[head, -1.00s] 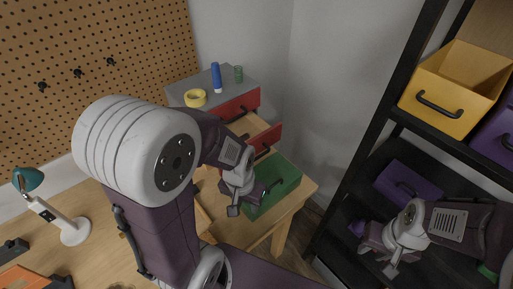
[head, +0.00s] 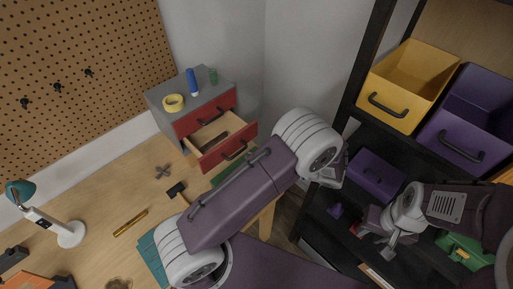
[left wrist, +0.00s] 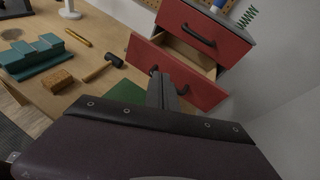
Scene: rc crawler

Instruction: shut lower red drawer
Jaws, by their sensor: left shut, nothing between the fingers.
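The lower red drawer (head: 212,158) stands pulled out of the grey cabinet (head: 160,116), its pale inside showing. In the left wrist view its red front (left wrist: 205,92) is open below the shut upper red drawer (left wrist: 228,45). My left gripper (left wrist: 162,78) is shut and empty, its fingers pointing at the lower drawer's front near the black handle. I cannot tell whether it touches. In the head view my own left arm hides this gripper. My right gripper (head: 388,250) is far right, by the black shelf; I cannot tell its jaw state.
Yellow tape (head: 173,102), a blue cylinder (head: 193,82) and a green spring (head: 213,76) stand on the cabinet. A hammer (head: 178,191) lies on the bench before it. Yellow (head: 388,112) and purple bins fill the shelf.

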